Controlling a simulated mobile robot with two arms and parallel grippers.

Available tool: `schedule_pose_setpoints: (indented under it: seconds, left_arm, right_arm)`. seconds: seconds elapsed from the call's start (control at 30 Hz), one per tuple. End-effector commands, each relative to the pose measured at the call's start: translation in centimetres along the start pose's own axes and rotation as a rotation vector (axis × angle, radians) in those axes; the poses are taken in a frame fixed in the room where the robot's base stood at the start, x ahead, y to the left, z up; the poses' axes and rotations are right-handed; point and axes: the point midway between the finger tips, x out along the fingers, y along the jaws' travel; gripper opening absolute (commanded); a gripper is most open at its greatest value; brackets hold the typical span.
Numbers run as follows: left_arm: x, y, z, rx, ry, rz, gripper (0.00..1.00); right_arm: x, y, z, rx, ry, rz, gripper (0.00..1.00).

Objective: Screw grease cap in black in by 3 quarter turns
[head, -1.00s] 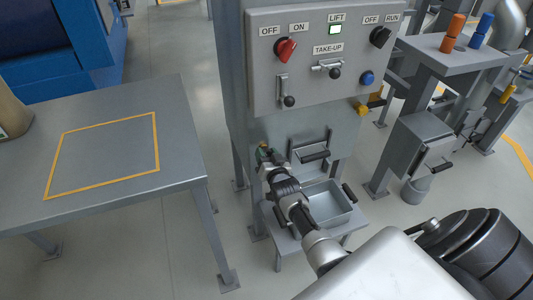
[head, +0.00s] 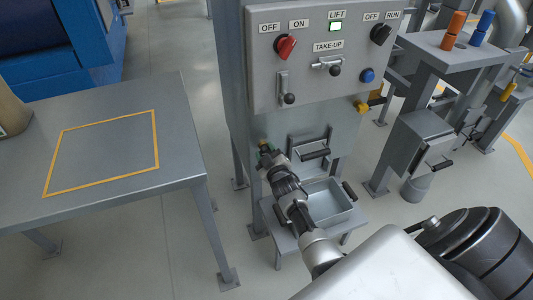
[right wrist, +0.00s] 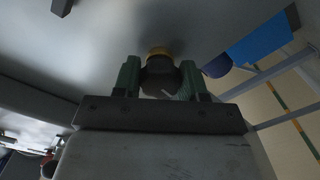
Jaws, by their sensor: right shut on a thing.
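My right gripper (head: 265,152) is at the front of the grey cabinet, low on its left side, below the control panel. In the right wrist view, its two green fingers (right wrist: 158,82) are shut on the black grease cap (right wrist: 160,76), one on each side. The cap sits against a brass-coloured fitting (right wrist: 158,52) on the grey cabinet face. In the head view the gripper mostly hides the cap. My left gripper is not in view.
The control panel (head: 355,50) with knobs and levers is above my gripper. A grey tray (head: 345,212) and a black-handled hatch (head: 313,155) are to its right. A grey table (head: 110,85) with a yellow outline is at left, its outlined area bare.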

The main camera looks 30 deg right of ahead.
Motion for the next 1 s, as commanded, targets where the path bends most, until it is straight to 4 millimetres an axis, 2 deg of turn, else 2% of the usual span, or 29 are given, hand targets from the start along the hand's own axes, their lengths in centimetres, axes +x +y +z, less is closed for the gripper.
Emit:
schedule_pose_setpoints:
  seconds: [0.47, 0.67, 1.0]
  left_arm:
    - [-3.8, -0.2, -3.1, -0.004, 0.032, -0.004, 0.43]
    - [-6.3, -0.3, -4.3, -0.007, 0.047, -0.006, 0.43]
    - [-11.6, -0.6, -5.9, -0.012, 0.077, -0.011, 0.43]
  right_arm:
    - [-0.1, -0.2, 0.3, -0.451, -0.003, -0.002, 0.18]
    - [-0.1, -0.2, 0.3, -0.643, -0.002, -0.002, 0.18]
    - [-0.1, -0.2, 0.3, -0.966, -0.002, -0.002, 0.18]
